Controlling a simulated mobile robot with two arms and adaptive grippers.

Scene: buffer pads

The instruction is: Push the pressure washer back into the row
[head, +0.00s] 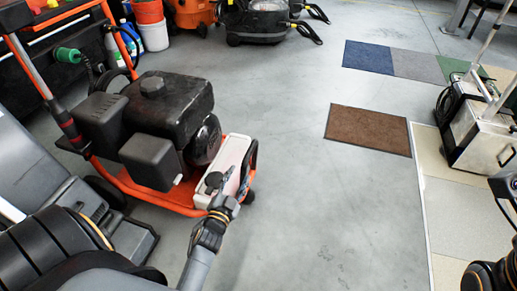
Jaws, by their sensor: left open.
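The pressure washer (165,100) stands on the grey floor at the left of the head view. It has an orange tube frame, a black engine and a pale panel (222,168) at its near right end. My left gripper (222,183) is open at that panel, with its fingers overlapping it; I cannot tell whether they touch. My left arm comes in from the bottom left. Part of my right arm shows at the lower right edge, but its gripper is out of view.
A grey machine (40,160) stands close to the washer's left. Black and orange machines, a white bucket (153,36) and bottles are at the back. A brown mat (368,129) and a steel machine (480,130) are at the right. The middle floor is clear.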

